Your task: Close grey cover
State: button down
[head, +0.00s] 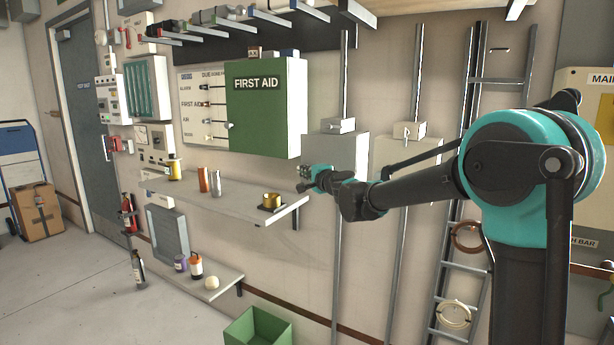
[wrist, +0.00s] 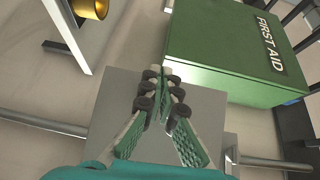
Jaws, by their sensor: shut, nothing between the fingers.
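A plain grey cover (head: 340,148) is on the wall, right of the green first-aid cabinet, on a vertical pipe. In the wrist view a grey plate (wrist: 112,92) lies behind my fingers and looks like the same cover. I cannot tell how far it stands open. My gripper (head: 304,180) is in front of its lower left part, and the arm hides some of its lower edge. In the wrist view my gripper (wrist: 163,76) has its fingertips together and holds nothing. Whether the fingertips touch the plate is unclear.
The green first-aid cabinet (head: 266,112) stands out just left of the cover. A shelf (head: 240,205) with a brass cup (head: 272,200) and cans lies below left. A similar pale box (head: 404,160) and a ladder (head: 448,250) are to the right. A green bin (head: 258,330) is below.

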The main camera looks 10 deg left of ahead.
jog(key=shift+w+a, duration=0.2)
jog(key=shift+w, duration=0.6)
jog(key=shift+w+a, duration=0.15)
jog(key=shift+w, duration=0.7)
jog(key=shift+w+a, duration=0.2)
jog(key=shift+w, duration=0.6)
